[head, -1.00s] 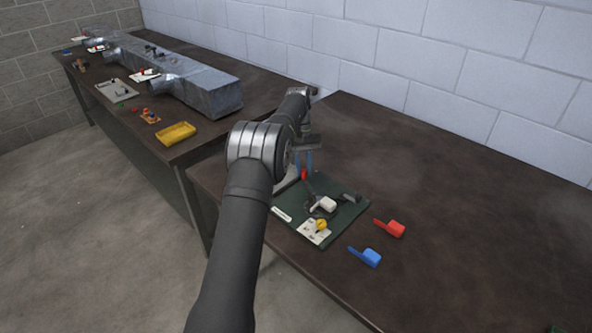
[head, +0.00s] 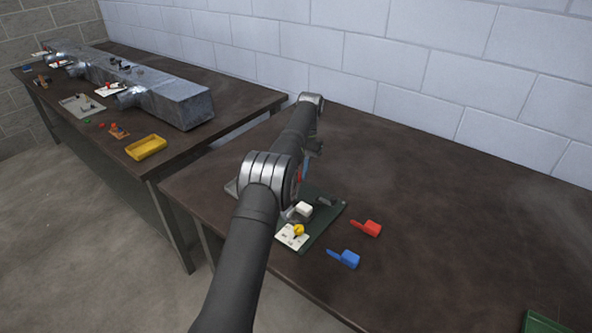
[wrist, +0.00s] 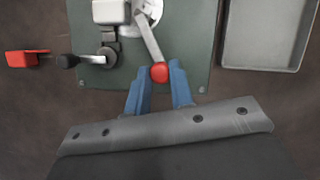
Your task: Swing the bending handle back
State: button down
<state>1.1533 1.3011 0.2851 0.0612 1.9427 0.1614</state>
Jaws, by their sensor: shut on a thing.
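The bending handle is a pale metal lever (wrist: 149,38) with a red ball knob (wrist: 160,73) at its end. It runs from a round metal hub on a green board (wrist: 195,40). My gripper (wrist: 160,77) has its blue fingers on both sides of the red knob, shut on it, at the board's near edge in the wrist view. In the head view the board (head: 322,226) is partly covered by my arm, and the knob and fingers are mostly hidden behind it.
A black-handled lever (wrist: 82,60) and a white block (wrist: 110,11) sit on the board. Red (head: 367,228) and blue (head: 344,259) tools lie beside it. A grey tray (wrist: 225,57) is close by. A yellow tray (head: 146,147) and metal duct (head: 185,101) are on the other bench.

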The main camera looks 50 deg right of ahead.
jog(key=shift+s, duration=0.15)
dwell(0.3)
jog(key=c, duration=1.3)
grip_release()
jog(key=shift+o, duration=0.2)
jog(key=r, duration=0.4)
jog(key=shift+s+r, duration=0.3)
jog(key=s+a+r, duration=0.1)
jog(key=s+r, duration=0.5)
jog(key=s, duration=0.5)
jog(key=shift+r, duration=0.2)
